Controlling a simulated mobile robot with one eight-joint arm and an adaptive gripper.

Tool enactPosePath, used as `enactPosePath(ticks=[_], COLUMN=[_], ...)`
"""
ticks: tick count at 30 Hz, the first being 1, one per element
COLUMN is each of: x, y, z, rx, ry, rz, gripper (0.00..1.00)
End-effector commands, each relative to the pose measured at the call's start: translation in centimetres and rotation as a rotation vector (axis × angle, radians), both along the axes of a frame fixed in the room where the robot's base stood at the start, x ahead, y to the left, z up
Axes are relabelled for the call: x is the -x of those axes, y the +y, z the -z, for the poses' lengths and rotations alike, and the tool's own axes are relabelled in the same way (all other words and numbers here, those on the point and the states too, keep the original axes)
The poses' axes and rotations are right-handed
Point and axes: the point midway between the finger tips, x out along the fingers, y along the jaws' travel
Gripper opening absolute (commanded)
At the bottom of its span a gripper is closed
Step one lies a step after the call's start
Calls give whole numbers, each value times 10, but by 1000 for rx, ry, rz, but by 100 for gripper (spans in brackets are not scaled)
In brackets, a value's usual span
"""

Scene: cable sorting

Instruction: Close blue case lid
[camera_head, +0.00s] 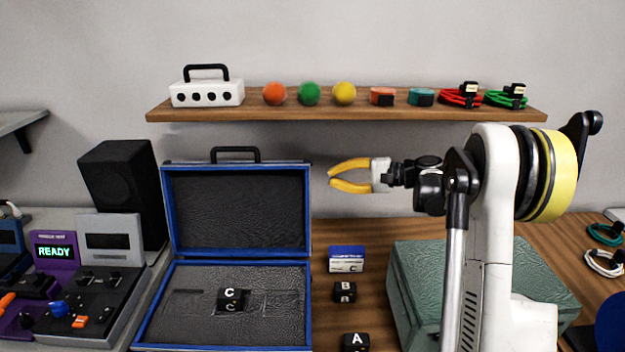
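The blue case (148,318) stands open on the table at the lower left centre. Its lid (238,208) is raised upright at the back, with a dark lining, a blue rim and a black handle (235,150) on its top edge. A black cube marked C (229,298) lies inside the case base. My gripper (331,175) has yellow fingers spread apart and pointing left. It is empty and appears in the picture just right of the lid's upper right edge, apart from it.
A blue and white C box (346,260) and black cubes B (344,292) and A (355,342) stand right of the case. A green case (480,262) is behind my arm. A speaker (124,190) stands left. A wooden shelf (300,109) with several items hangs above.

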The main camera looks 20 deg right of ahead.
Motion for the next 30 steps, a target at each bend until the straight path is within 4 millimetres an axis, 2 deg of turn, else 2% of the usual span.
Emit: enactPosePath(ticks=[1,6,10,14,26,30], x=[-4,-9,-12,-20,-69,-50], y=[-12,-37,-40,-28,39,44], z=[7,19,22,24,32,26], rx=[-29,-113,-136,-136,-135,-134], ry=[-9,-41,-51,-50,-49,-49], rz=[6,7,5,4,4,8], gripper=[0,0,0,0,0,0])
